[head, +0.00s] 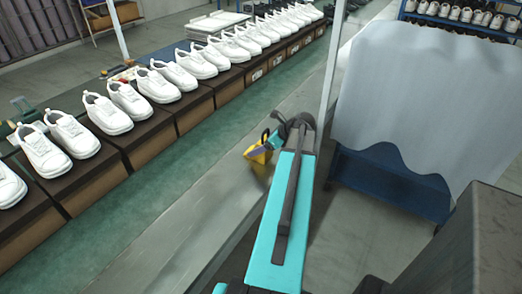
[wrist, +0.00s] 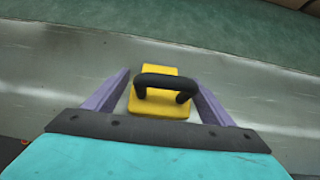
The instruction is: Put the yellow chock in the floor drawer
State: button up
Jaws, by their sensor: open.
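The yellow chock (wrist: 160,108), a block with a black loop handle, sits between the two purple fingers of my gripper (wrist: 160,84) in the wrist view. The fingers are open, one on each side, with a gap visible on the left; I cannot tell whether the right one touches. In the head view the chock (head: 258,156) shows at the end of my arm, over the grey metal strip, partly hidden by my gripper (head: 267,149). I cannot tell whether it rests on the strip. I cannot make out a floor drawer in either view.
A row of white shoes (head: 160,84) stands on brown boxes (head: 150,143) along a green strip (head: 185,142) at left. A blue frame (head: 390,180) with a pale wavy sheet (head: 420,105) stands at right. A thin pole (head: 331,65) rises beyond my arm.

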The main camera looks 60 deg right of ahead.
jog(key=c, duration=1.7)
jog(key=shift+r, duration=0.15)
jog(key=shift+r+b, duration=0.35)
jog(key=shift+r, duration=1.05)
jog(key=shift+s+r, duration=0.25)
jog(key=shift+s, duration=0.05)
jog(key=s, duration=0.5)
jog(key=s+a+r+b, duration=0.1)
jog(key=s, duration=0.4)
jog(key=s+a+b, duration=0.1)
jog(key=s, duration=0.4)
jog(key=shift+s+r, duration=0.15)
jog(key=shift+r, duration=0.1)
